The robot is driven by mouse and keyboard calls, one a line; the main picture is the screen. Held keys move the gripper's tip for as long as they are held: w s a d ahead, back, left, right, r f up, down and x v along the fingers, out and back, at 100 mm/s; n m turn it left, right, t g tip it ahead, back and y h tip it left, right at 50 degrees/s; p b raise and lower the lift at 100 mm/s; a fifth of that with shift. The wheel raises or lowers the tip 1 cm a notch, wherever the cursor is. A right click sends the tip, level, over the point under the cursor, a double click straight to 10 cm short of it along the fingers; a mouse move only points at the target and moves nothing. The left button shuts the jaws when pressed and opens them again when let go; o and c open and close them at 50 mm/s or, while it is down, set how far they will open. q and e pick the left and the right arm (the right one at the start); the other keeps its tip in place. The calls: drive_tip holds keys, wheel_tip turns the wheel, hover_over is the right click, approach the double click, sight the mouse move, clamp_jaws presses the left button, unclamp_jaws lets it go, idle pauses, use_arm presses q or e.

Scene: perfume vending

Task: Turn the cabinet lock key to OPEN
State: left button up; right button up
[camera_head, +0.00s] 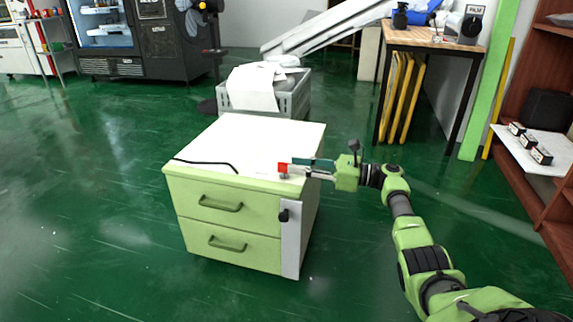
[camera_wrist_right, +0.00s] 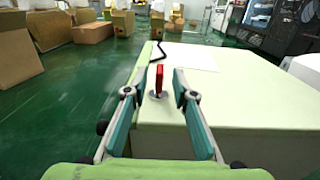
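The low pale-green cabinet (camera_head: 225,225) has two drawers with dark handles and a light top. A small red key (camera_head: 283,168) stands upright at the top's front right area. The right wrist view shows the red key (camera_wrist_right: 159,78) on a small round metallic base (camera_wrist_right: 158,94). My right gripper (camera_head: 300,167) comes in from the right just above the cabinet top. Its teal-padded fingers are open, one on each side of the key, with visible gaps to it. I cannot read any OPEN marking. My left gripper is not in view.
A pale strip (camera_head: 291,240) with a black knob (camera_head: 284,215) runs down the cabinet front. A black cable (camera_head: 205,163) lies on the top. A grey crate (camera_head: 294,101) stands behind, a wooden table (camera_head: 425,38) at back right. Green floor is clear to the left.

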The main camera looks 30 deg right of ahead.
drive_tip(key=v, duration=0.7)
drive_tip(key=shift+s+d, duration=0.1)
